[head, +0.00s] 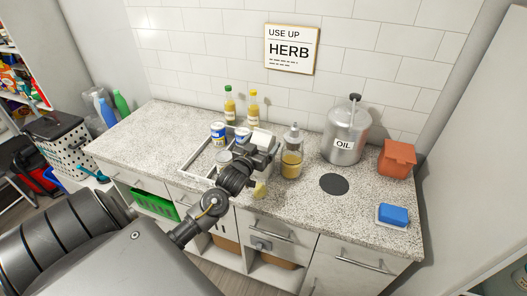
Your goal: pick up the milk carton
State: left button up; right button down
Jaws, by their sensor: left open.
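My left arm reaches in from the lower left. My left gripper (262,145) is over the right side of a pale tray (197,167) on the speckled counter, and it is open. A whitish boxy shape (262,135) shows right at the gripper. It may be the milk carton, but the gripper covers much of it and I cannot tell whether they touch. No other carton is clearly visible. My right gripper is not in view.
Blue-and-white cans (218,132) stand in the tray. Close right is a pump bottle (292,160); behind are two sauce bottles (229,104). Farther right are a metal oil can (344,138), an orange container (397,160) and a blue sponge (393,214). The counter's front right is mostly clear.

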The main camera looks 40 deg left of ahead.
pick_arm(q)
jog(key=shift+w+a, duration=0.15)
jog(key=shift+w, duration=0.55)
grip_shut()
jog(key=shift+r, duration=0.1)
